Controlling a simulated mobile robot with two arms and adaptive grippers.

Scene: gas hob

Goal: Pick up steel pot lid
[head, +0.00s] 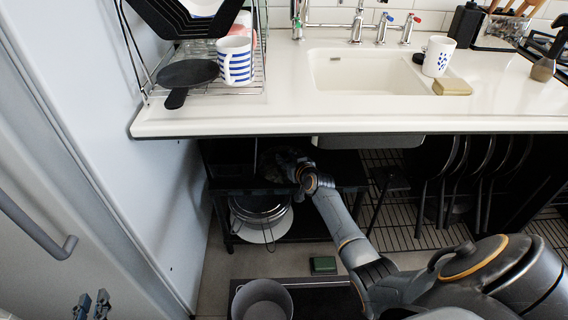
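I cannot clearly pick out the steel pot lid. Round, shiny metal-rimmed cookware (260,208) sits on the low shelf under the counter, above a white round piece (266,234); the lid may be among it. My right arm reaches from the lower right under the counter. My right gripper (299,172) is in the shadow above that cookware, at the upper level of the dark rack, beside a dim greyish shape; its fingers are too dark to read. My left gripper (92,304) is at the bottom left, fingers apart and empty, in front of the grey door.
The white counter (340,122) overhangs the dark rack (228,190). Several dark pans (470,170) hang at right. A dish rack (215,86) and mugs stand on the counter.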

